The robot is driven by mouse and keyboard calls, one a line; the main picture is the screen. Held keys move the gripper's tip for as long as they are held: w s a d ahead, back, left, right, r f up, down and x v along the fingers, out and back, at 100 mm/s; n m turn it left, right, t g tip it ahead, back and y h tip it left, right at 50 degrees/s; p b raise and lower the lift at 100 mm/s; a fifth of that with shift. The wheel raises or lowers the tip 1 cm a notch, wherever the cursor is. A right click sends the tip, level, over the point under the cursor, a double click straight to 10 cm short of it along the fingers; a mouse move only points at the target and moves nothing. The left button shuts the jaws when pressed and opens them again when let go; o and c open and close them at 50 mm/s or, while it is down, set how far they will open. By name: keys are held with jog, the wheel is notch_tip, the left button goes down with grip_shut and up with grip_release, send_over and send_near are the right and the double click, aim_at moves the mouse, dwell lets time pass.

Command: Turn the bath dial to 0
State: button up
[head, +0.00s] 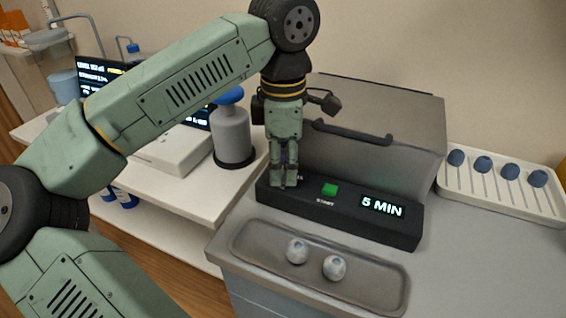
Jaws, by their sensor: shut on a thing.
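The grey bath (375,105) stands on the right counter, with a dark lid handle and a black control panel (340,219) along its front. The panel has a green button (329,190) marked START and a lit display (382,206) reading "5 MIN". My gripper (284,184) points down at the left end of the panel and is shut on the bath dial there. Its fingers hide the dial almost fully, so I cannot read the dial's setting.
A grey tray (250,262) with two small pale round items lies in front of the panel. A white rack (505,200) with several blue-capped items is at right. A grey bottle with a blue top (232,135) and a dark screen (100,75) stand on the left bench.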

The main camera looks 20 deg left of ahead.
grip_shut()
jog(key=shift+f+n, duration=0.1)
jog(key=shift+n, duration=0.2)
jog(key=shift+n+b, duration=0.75)
jog(key=shift+n, duration=0.15)
jog(key=shift+s+n+b, duration=0.1)
jog(key=shift+n+b, duration=0.85)
jog(key=shift+n, duration=1.45)
jog(key=o, duration=0.7)
grip_release()
